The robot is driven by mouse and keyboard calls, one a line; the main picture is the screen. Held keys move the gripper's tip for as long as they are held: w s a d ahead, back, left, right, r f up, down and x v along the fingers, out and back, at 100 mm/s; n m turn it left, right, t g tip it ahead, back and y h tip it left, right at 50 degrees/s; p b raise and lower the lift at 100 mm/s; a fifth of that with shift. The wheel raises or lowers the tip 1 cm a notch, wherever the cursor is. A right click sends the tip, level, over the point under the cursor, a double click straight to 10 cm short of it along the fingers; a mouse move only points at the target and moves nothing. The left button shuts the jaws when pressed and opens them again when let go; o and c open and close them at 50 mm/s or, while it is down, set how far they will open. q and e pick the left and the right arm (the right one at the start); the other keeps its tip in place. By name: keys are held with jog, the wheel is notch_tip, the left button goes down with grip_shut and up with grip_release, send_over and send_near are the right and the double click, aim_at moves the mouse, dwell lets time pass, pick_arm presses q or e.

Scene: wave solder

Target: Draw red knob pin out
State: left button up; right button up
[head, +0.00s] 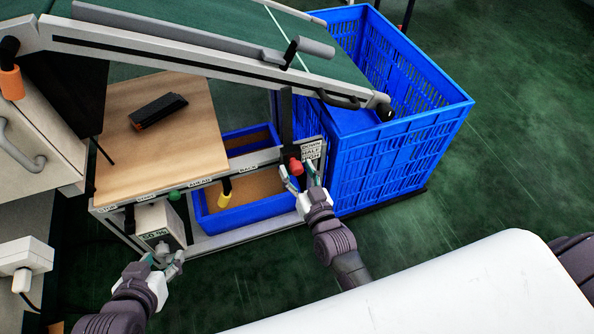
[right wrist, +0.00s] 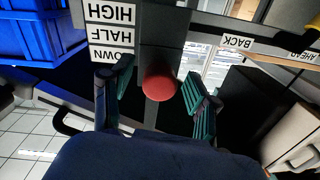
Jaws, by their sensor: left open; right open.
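The red knob (head: 296,167) sits on a dark upright post at the right end of the station's front rail, beside a label plate (head: 312,150). In the right wrist view the knob (right wrist: 159,87) is round and lies between my right gripper's two fingers, which stand apart from it on both sides. My right gripper (head: 302,178) is open around the knob (right wrist: 155,95), not closed on it. The pin behind the knob is hidden. My left gripper (head: 160,263) is open and empty, low at the left in front of a grey box (head: 160,226) marked 50%.
A large blue crate (head: 400,150) stands right of the post. Blue bins (head: 245,213) sit under the rail. A wooden board (head: 160,150) holds a black part (head: 158,110). Green floor is free at right.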

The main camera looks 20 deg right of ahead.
pick_arm(q)
jog(key=shift+w+r, duration=0.2)
pick_arm(e)
jog(key=shift+w, duration=0.2)
grip_shut()
jog(key=shift+s, duration=0.1)
jog(key=s+p, duration=0.2)
jog(key=shift+s, duration=0.35)
pick_arm(q)
jog(key=s+a+f+g, duration=0.1)
jog(key=s+f+g, duration=0.1)
jog(key=s, duration=0.2)
jog(key=s+a+f+g+y, duration=0.1)
jog(key=s+g, duration=0.1)
jog(key=s, duration=0.2)
jog(key=shift+s+a+f+g, duration=0.3)
jog(key=shift+a+f+g, duration=0.05)
jog(key=shift+f+g, duration=0.05)
pick_arm(e)
grip_release()
